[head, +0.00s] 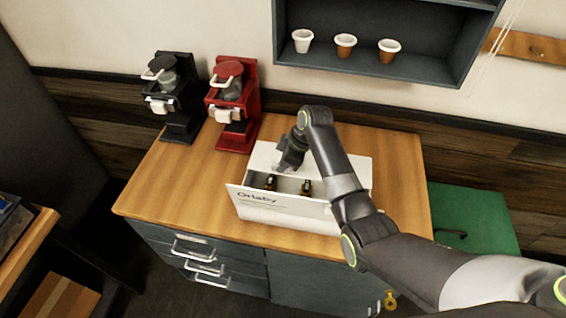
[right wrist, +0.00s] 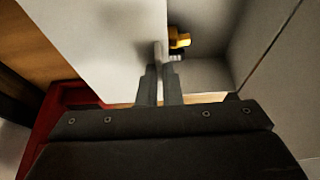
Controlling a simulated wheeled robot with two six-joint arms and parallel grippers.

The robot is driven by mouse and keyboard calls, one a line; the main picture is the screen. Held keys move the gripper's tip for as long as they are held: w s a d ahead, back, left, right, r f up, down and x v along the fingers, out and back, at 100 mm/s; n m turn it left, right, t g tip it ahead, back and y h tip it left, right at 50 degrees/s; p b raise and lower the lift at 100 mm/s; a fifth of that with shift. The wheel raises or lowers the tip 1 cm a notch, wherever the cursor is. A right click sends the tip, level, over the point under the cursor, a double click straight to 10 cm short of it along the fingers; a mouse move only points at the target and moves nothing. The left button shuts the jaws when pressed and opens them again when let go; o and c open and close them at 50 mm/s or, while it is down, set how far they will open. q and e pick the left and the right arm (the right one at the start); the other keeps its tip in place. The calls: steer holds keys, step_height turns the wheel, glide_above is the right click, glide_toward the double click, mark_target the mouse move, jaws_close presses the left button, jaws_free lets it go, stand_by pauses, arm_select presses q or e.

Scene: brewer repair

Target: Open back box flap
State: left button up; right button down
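The white box (head: 290,216) stands on the wooden counter, with printed lettering on its front flap, which leans outward at the front. Its back flap (head: 264,155) is a pale panel rising at the rear, beside my right gripper. Dark bottles with yellowish parts (head: 306,187) show inside. My right gripper (head: 289,162) is over the back of the box opening, pointing down. In the right wrist view, its fingers (right wrist: 160,84) are close together at the edge of a large white panel (right wrist: 95,40); no held flap is clear between them. My left gripper is not in view.
A black brewer (head: 172,95) and a red brewer (head: 233,105) stand left of the box. A wall shelf (head: 375,65) with three cups hangs behind. The counter (head: 180,175) is clear at front left. A green surface (head: 475,220) lies to the right.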

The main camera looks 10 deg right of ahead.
steer(key=shift+r, duration=0.1)
stand_by(0.3)
steer(key=shift+w+d+r+g, duration=0.1)
steer(key=shift+w+r+g, duration=0.2)
steer(key=shift+r+g, duration=0.25)
steer(key=shift+w+d+r+g+y, duration=0.1)
steer(key=shift+w+r+g+y, duration=0.25)
steer(key=shift+r+g+y, duration=0.25)
steer(key=w+g+b, duration=0.1)
steer(key=b, duration=0.1)
steer(key=r+m+g+b, duration=0.1)
steer(key=b, duration=0.2)
steer(key=shift+w+d+r+g+y, duration=0.25)
steer(key=shift+w+r+y, duration=0.05)
steer(key=shift+w, duration=0.05)
steer(key=shift+w+d+r+b, duration=0.15)
steer(key=shift+w+r+b, duration=0.45)
steer(key=shift+b, duration=0.45)
steer(key=shift+r, duration=0.1)
steer(key=c, duration=1.6)
jaws_free()
